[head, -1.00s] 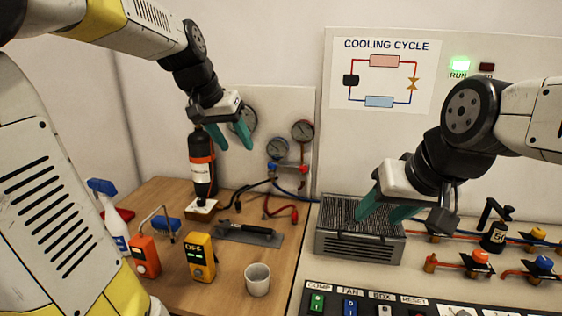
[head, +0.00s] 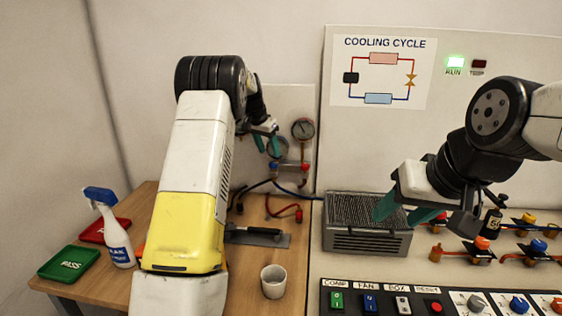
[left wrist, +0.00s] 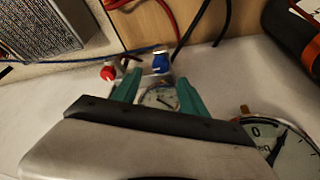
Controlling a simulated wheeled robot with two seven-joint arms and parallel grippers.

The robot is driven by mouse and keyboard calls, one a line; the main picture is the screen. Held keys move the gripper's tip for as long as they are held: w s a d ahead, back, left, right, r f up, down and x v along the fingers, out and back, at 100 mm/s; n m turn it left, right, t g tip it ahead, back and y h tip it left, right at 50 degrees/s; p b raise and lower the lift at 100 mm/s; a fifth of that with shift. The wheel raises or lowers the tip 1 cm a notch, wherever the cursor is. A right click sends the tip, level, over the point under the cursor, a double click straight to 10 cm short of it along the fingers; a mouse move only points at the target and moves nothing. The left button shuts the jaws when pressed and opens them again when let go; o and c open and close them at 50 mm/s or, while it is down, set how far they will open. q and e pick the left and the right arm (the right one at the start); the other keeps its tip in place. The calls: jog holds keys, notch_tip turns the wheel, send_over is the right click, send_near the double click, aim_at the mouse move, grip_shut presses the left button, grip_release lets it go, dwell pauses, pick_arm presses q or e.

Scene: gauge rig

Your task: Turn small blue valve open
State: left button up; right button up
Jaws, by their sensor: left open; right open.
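A small blue valve knob (head: 274,167) sits on the left of the gauge manifold at the back wall, with a red knob (head: 304,167) to its right. In the left wrist view the blue knob (left wrist: 161,62) is just beyond my fingertips, and the red knob (left wrist: 108,72) is to its left. My left gripper (head: 266,143) is open and empty, just above the blue knob and apart from it. Its fingers also show in the left wrist view (left wrist: 157,84), with a gauge face between them. My right gripper (head: 402,212) is open and empty over the ribbed grey unit.
A pressure gauge (head: 303,129) is above the manifold. The ribbed unit (head: 365,242) stands right of it. Another blue valve (head: 538,245) is at far right. A cup (head: 273,281), spray bottle (head: 115,235) and green tray (head: 69,263) are on the table.

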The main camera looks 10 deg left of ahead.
aim_at(273, 163)
pick_arm(q)
jog(key=x, duration=0.6)
grip_shut()
